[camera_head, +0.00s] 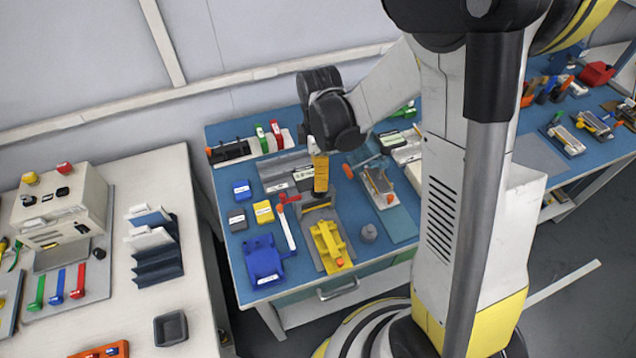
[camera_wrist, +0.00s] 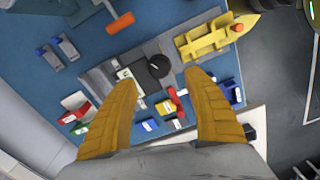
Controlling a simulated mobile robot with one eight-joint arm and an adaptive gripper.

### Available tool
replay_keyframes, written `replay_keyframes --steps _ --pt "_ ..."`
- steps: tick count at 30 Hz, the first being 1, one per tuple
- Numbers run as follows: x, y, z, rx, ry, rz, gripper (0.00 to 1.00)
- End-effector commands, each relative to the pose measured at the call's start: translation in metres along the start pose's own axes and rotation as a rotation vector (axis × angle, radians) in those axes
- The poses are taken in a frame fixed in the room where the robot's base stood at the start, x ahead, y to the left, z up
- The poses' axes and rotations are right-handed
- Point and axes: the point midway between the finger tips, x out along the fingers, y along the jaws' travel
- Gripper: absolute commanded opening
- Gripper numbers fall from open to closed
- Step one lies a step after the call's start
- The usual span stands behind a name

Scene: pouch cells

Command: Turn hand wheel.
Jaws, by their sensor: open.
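A round black hand wheel (camera_wrist: 159,66) shows in the wrist view on a grey fixture plate (camera_wrist: 100,78), beside a dark block. My gripper (camera_wrist: 162,77) has its two yellow fingers spread apart, with nothing between the tips. The wheel appears beyond the fingertips, between them in the picture; I see no contact. In the head view my gripper (camera_head: 320,190) points down over the back part of the fixture, and its fingers mostly hide the wheel. A yellow cradle (camera_head: 331,246) is at the front end of the same fixture, and also shows in the wrist view (camera_wrist: 215,38).
On the blue bench, a blue holder (camera_head: 264,262) and small blue and yellow boxes (camera_head: 263,211) are left of the fixture. A red-handled tool (camera_head: 285,222) lies close by. A grey knob (camera_head: 369,233) and another fixture (camera_head: 379,187) are to the right.

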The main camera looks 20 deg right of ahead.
Motion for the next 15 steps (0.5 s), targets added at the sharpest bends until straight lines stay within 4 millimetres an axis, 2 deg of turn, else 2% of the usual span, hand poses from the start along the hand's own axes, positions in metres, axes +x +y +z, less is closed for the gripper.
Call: replay_keyframes --steps 1,6,10,15 --pt "0.014 0.001 0.0 0.0 0.0 0.0 0.59" --pt "0.046 0.0 0.0 0.001 0.0 0.001 0.59" --pt "0.062 0.0 0.0 0.001 0.0 0.001 0.59" --pt "0.07 0.0 0.0 0.002 0.0 0.001 0.59"
